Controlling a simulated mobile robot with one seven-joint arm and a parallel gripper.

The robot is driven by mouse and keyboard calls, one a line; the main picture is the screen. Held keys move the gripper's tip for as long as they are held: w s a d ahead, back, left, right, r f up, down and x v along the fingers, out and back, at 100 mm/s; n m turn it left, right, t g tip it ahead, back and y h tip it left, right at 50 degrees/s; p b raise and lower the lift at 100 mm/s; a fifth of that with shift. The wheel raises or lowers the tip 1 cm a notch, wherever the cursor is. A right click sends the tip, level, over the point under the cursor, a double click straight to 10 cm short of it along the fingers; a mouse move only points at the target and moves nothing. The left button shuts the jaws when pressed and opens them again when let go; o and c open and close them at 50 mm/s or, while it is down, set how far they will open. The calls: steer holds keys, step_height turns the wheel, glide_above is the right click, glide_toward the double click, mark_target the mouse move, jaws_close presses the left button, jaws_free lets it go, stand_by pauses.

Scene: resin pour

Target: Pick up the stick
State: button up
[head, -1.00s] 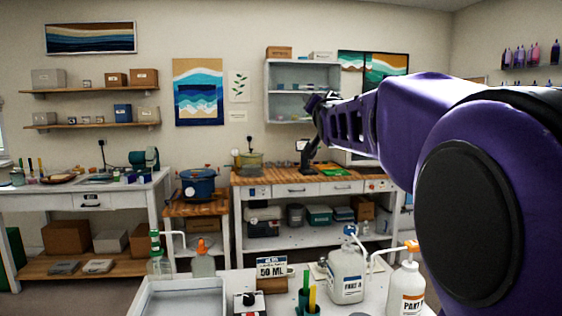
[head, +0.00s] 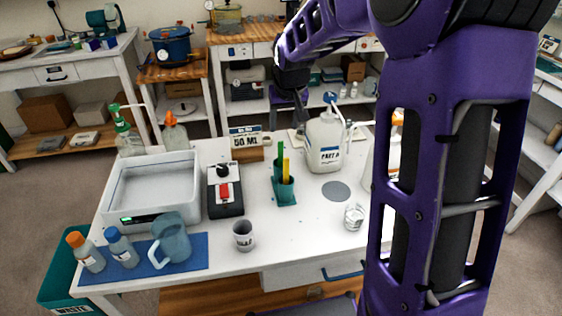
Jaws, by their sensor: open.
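A green stick (head: 280,152) and a yellow stick (head: 286,168) stand upright side by side in a small teal holder (head: 285,195) in the middle of the white table. I cannot tell which of them is the stick named. My gripper (head: 301,122) hangs dark and small beyond the holder, pointing down near the table's back edge, left of the white Part A jug. It is open, with nothing seen between its fingers. It is apart from the sticks, and its fingertips are hard to make out.
The Part A jug (head: 325,142) stands right of the holder. A 50 ML sign (head: 246,141), a black device with a red switch (head: 225,192), a cup (head: 243,236) and a clear cup (head: 354,216) surround it. A blue pitcher (head: 171,238) stands front left.

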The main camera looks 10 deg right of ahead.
mark_target(280, 146)
steer(key=x, duration=1.4)
steer(key=shift+w+b, duration=0.25)
steer(key=shift+b, duration=0.1)
jaws_close()
